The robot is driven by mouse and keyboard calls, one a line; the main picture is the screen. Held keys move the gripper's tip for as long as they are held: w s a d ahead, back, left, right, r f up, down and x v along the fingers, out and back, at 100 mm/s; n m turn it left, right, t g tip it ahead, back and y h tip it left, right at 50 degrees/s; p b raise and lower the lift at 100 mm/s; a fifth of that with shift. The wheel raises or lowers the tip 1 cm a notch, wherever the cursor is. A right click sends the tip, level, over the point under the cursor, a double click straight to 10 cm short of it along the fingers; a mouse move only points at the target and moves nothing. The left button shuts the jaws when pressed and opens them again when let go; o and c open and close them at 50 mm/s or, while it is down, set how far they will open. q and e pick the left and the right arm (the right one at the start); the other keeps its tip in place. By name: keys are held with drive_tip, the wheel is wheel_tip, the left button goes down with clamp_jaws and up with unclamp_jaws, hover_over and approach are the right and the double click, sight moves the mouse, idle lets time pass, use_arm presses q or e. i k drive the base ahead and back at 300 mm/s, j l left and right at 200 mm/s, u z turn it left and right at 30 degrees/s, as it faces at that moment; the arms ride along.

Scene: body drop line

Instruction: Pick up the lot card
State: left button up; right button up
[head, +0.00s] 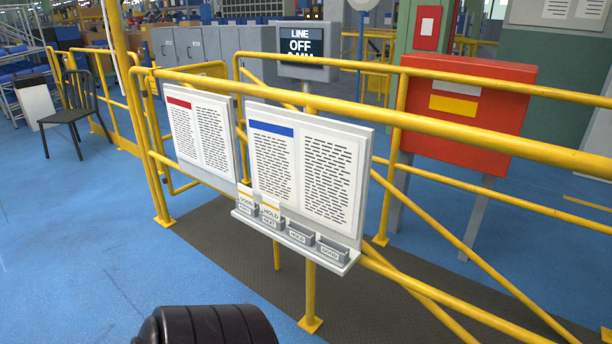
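Two small white cards stand upright in pockets on a light ledge (290,243) below a two-panel notice board. The left card (246,198) seems to read GOOD and sits in the leftmost pocket. The card beside it (270,210) has an orange band, seems to read HOLD and sits in the second pocket. Which one is the lot card I cannot tell from the print. The third pocket (298,235) and the fourth pocket (330,251) look empty. Neither of my grippers is in view.
Yellow railings (370,112) run around and across the board (308,170). A red box (465,115) stands behind them on the right. A dark chair (75,105) is at the far left. Blue floor (90,230) is open at the left, beside a dark mat (365,300).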

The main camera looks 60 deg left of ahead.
sight(272, 208)
drive_tip(key=u, duration=2.4)
